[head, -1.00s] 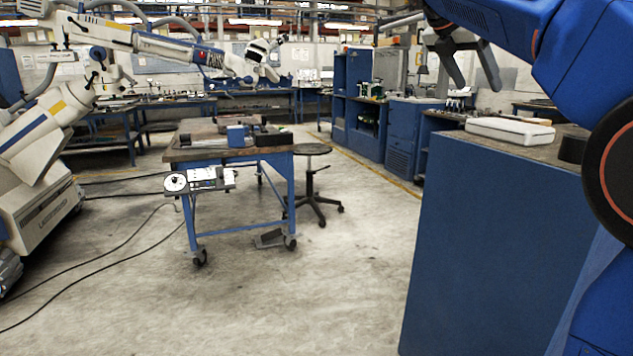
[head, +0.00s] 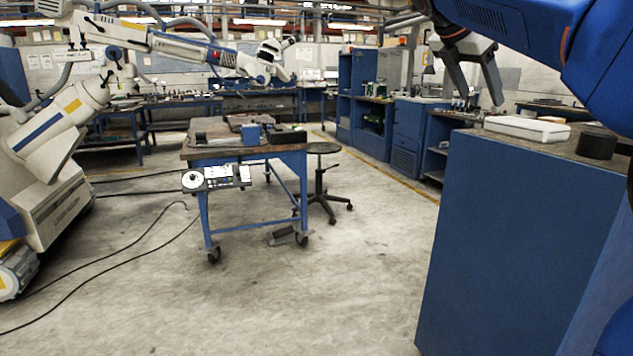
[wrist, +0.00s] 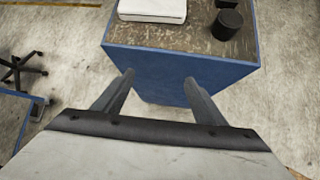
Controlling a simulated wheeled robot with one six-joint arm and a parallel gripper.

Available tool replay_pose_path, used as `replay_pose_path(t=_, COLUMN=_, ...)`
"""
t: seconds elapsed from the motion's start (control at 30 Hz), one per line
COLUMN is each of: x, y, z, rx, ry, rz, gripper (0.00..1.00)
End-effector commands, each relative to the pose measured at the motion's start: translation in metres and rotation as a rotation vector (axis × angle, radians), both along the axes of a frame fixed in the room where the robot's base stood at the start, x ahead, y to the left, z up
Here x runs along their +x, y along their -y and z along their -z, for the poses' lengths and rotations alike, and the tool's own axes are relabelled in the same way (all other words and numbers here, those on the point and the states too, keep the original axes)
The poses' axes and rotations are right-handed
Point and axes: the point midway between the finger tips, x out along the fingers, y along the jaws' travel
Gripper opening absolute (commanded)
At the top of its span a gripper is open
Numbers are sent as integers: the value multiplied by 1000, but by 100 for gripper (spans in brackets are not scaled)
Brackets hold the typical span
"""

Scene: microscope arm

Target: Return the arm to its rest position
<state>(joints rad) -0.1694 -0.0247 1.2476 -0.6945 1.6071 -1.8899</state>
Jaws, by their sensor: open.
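My gripper (head: 480,98) hangs at the upper right of the head view, with its two fingers apart and nothing between them. In the wrist view my gripper (wrist: 160,77) is also open and empty, with its fingertips over the front side of a blue cabinet (wrist: 180,74). My blue arm reaches in from the upper right of the head view.
The blue cabinet (head: 520,240) fills the right; on its top lie a white case (head: 527,128) and a black cylinder (head: 597,145). A blue-legged worktable (head: 215,153) and a black stool (head: 322,148) stand mid-floor.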

Motion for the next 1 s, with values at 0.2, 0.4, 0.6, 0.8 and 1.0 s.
replay_pose_path(t=0.2, x=-24, y=1, z=26, rx=93, ry=77, rz=80, gripper=65)
replay_pose_path(t=0.4, x=-61, y=-2, z=68, rx=238, ry=183, rz=213, gripper=65)
replay_pose_path(t=0.6, x=-114, y=-10, z=134, rx=447, ry=311, rz=429, gripper=65)
replay_pose_path(t=0.8, x=-171, y=-22, z=207, rx=658, ry=420, rz=690, gripper=65)
replay_pose_path(t=1.0, x=-230, y=-37, z=285, rx=856, ry=513, rz=990, gripper=65)
